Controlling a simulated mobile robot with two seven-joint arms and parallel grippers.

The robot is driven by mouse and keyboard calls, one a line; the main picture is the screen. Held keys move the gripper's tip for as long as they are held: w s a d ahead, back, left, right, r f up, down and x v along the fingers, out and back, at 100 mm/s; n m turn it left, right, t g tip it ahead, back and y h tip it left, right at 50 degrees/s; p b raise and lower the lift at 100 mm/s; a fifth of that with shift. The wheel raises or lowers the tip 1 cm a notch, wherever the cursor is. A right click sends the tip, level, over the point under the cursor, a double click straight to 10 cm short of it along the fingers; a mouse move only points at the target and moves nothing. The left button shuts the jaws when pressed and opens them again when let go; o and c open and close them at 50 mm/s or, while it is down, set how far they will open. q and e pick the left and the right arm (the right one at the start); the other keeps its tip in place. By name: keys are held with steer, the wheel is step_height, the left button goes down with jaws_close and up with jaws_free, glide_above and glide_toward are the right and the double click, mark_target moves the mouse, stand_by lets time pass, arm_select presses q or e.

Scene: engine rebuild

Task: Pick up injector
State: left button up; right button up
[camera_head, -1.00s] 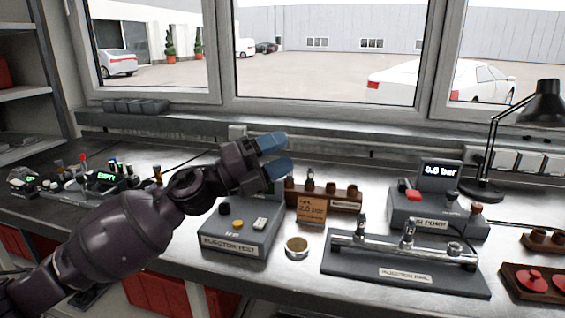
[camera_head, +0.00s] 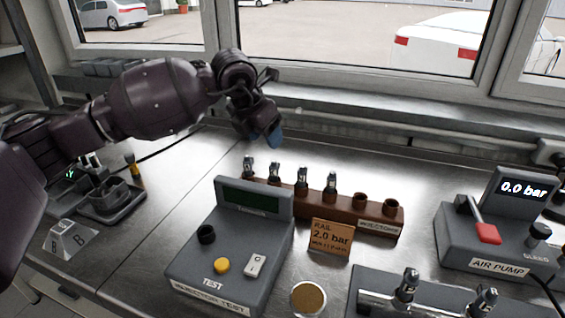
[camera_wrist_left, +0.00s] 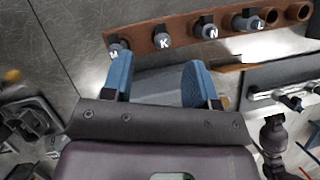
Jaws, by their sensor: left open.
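Several small dark injectors stand upright in a brown wooden rack (camera_head: 345,212), and two holes at its right end are empty. The leftmost injector (camera_head: 249,166) is marked M in the left wrist view (camera_wrist_left: 116,52). Beside it are injectors marked K (camera_wrist_left: 165,43), N (camera_wrist_left: 208,32) and L (camera_wrist_left: 250,22). My left gripper (camera_head: 273,137) is above the left end of the rack. Its blue fingers are spread and empty in the wrist view (camera_wrist_left: 159,76), with M and K just beyond the tips. My right gripper is not in view.
The grey injector test unit (camera_head: 228,255) stands in front of the rack, beside a "RAIL 2.0 bar" card (camera_head: 330,238). A round brass-topped dish (camera_head: 308,298) and a rail base with injectors (camera_head: 430,309) are in front. The air pump (camera_head: 492,230) is at right.

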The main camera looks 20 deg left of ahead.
mark_target(273, 161)
arm_select(q)
step_height(273, 161, down, 5)
steer(key=shift+w+d+r+b, duration=0.1)
steer(key=shift+d+r+b, duration=0.1)
steer(key=shift+b, duration=0.15)
steer(key=shift+x, duration=0.75)
steer(key=x, duration=0.3)
steer(key=shift+d+f+b, duration=0.25)
steer(key=shift+b, duration=0.1)
steer(key=shift+w+f, duration=0.2)
steer(key=shift+f, duration=0.1)
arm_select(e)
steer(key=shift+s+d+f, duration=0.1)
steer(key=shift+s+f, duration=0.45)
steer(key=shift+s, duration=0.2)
arm_select(q)
steer(key=shift+r, duration=0.1)
steer(key=shift+c, duration=0.2)
steer(key=c, duration=1)
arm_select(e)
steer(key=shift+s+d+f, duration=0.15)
